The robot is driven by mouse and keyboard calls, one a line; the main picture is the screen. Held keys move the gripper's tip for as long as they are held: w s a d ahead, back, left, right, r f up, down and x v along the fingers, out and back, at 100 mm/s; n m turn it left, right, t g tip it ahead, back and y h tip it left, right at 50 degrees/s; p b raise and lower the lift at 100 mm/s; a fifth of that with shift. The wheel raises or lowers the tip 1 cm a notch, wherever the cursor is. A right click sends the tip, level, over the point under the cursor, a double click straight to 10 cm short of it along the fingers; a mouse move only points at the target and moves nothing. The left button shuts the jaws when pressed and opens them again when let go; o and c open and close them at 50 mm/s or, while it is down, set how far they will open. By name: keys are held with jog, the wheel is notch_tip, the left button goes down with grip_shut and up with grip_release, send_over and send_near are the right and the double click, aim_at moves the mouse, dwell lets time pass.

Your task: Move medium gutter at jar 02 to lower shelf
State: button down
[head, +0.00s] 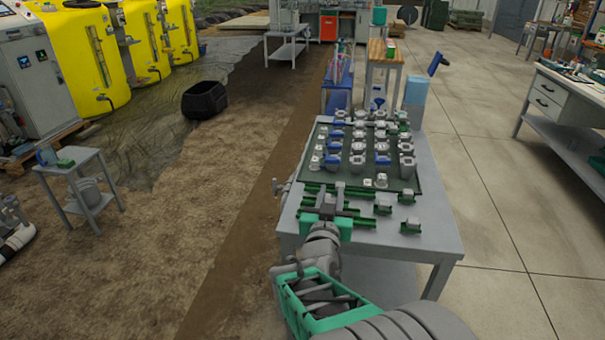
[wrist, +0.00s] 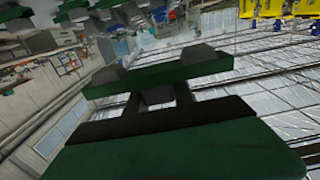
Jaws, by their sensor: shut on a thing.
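My gripper (head: 338,196) is over the near left part of the grey table and shut on a green gutter. In the wrist view the held gutter (wrist: 160,73) is a dark green bar with dark grey blocks on it, across my fingers (wrist: 160,97). In the head view my gripper partly hides it, and I cannot tell whether it touches the table. Short green gutters with grey parts (head: 383,207) (head: 411,226) stand to its right. The table's lower shelf (head: 375,275) shows partly, behind my arm. I cannot read any jar label.
A dark green mat (head: 420,178) on the table (head: 435,235) carries rows of grey, blue and clear jars. A blue container (head: 415,90) stands behind it. A small side table (head: 85,165) is at left; a workbench (head: 560,115) is at right. The floor right of the table is clear.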

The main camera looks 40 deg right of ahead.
jog(key=w+a+f+n+t+y, duration=0.25)
jog(key=w+a+y, duration=0.2)
jog(key=a, duration=0.55)
jog(key=w+a+f+n+t+y, duration=0.1)
jog(key=w+a+n+t+y, duration=0.25)
jog(key=a, duration=0.65)
jog(key=w+a+f+n+y, duration=0.2)
jog(key=w+a+n+y, duration=0.3)
jog(key=a, duration=0.6)
jog(key=s+r+p, duration=0.3)
jog(key=r+p, duration=0.4)
jog(key=r, duration=0.1)
jog(key=s+r+m+p, duration=0.1)
jog(key=s+r+p, duration=0.2)
jog(key=r+p, duration=0.3)
notch_tip(320, 180, up, 2)
jog(key=shift+s+d+r+y+p, duration=0.1)
jog(key=shift+s+d+y+p, duration=0.15)
jog(key=shift+y+p, duration=0.1)
